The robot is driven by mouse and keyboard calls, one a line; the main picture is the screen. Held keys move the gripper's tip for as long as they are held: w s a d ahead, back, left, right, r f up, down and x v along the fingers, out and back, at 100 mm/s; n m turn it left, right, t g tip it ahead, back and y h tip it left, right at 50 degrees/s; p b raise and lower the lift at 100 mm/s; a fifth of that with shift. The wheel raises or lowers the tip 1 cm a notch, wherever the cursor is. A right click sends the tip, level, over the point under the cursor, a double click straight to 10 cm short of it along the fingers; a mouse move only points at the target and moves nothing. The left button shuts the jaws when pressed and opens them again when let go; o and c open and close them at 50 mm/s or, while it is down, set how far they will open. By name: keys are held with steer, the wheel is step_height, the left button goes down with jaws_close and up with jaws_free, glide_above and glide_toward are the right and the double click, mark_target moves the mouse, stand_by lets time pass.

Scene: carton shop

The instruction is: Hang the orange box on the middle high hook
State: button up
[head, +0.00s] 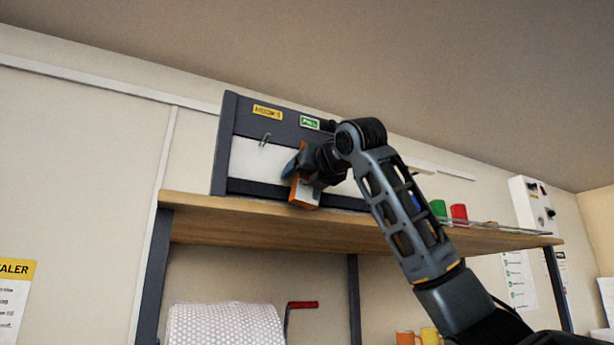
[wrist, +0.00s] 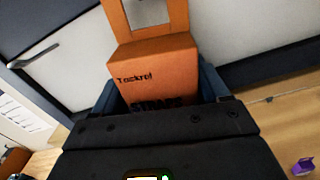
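The orange box (head: 304,192) is in my gripper (head: 298,165) in front of the hook board (head: 262,160) on the shelf. In the wrist view the box (wrist: 158,75) sits between the two blue fingers (wrist: 158,88), which close on its sides. Its hang tab with a square window (wrist: 150,12) points to the top of that view, toward the board. One metal hook (head: 265,139) shows on the board's left part; a metal hook (wrist: 35,52) also shows at left in the wrist view. My arm hides the board's right part, and the middle high hook cannot be made out.
The wooden shelf (head: 240,208) runs under the board. Green (head: 438,207) and red (head: 459,212) items stand on it to the right of my arm. A bubble-wrap roll (head: 225,325) is below. A purple item (wrist: 303,166) shows at lower right in the wrist view.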

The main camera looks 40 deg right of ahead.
steer(key=shift+o, duration=1.4)
steer(key=shift+w+d+f, duration=0.15)
steer(key=shift+w+f, duration=0.25)
steer(key=shift+f, duration=0.2)
steer(key=shift+s+d+f, duration=0.1)
steer(key=shift+s+f+b, duration=0.1)
steer(key=shift+s+b, duration=0.1)
steer(key=shift+b, duration=0.1)
steer(key=r+b+v, duration=0.1)
steer(key=b+v, duration=0.1)
steer(key=v, duration=0.6)
steer(key=shift+a+r, duration=0.2)
steer(key=shift+a, duration=0.15)
